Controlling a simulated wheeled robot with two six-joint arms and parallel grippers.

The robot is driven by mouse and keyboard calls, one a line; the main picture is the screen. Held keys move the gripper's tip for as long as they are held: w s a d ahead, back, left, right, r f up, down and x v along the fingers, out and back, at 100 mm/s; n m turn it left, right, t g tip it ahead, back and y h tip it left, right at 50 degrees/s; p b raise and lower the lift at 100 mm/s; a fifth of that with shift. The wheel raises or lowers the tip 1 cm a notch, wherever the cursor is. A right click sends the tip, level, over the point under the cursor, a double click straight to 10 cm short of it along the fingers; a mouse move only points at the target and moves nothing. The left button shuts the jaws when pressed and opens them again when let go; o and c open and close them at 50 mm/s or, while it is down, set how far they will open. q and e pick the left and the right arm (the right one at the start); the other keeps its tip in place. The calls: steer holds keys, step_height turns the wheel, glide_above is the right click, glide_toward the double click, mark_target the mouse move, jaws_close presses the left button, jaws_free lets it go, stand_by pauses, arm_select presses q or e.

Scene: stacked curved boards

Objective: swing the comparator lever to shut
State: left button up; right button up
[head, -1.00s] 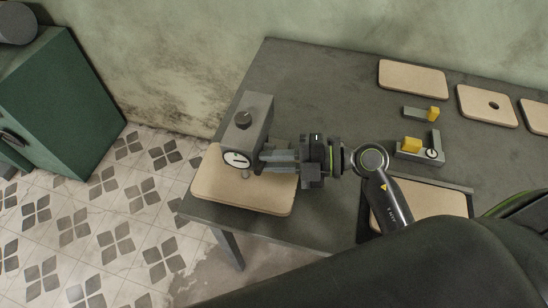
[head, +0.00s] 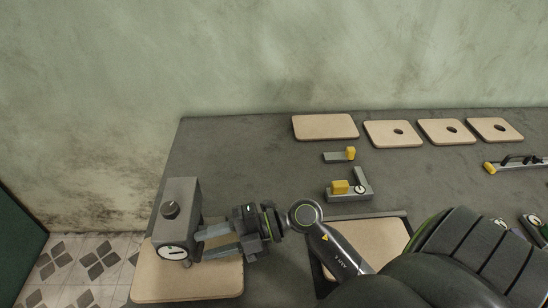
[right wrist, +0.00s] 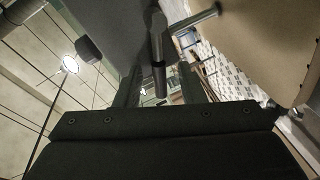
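The comparator (head: 180,213) is a grey upright block with a dark knob and a white dial face, at the left of the table in the head view. It stands over a pale board (head: 222,287). My right gripper (head: 204,244) reaches in from the right, its fingers beside the comparator's right side. In the right wrist view the two fingers (right wrist: 160,84) stand apart, with a dark rod (right wrist: 157,50), seemingly the comparator's lever, between them. I see a gap on each side of the rod. The lever is hidden in the head view. My left gripper is not in view.
Several pale boards, such as the plain one (head: 325,127), lie along the back of the grey table (head: 250,160). A grey fixture with a yellow block (head: 340,187) and a smaller yellow-ended piece (head: 350,154) lie mid-table. A yellow-ended tool (head: 516,163) lies far right.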

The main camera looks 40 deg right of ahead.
steer(key=b+v, duration=0.1)
steer(key=v, duration=1.6)
steer(key=shift+b, duration=0.3)
steer(key=shift+s+d+f, duration=0.1)
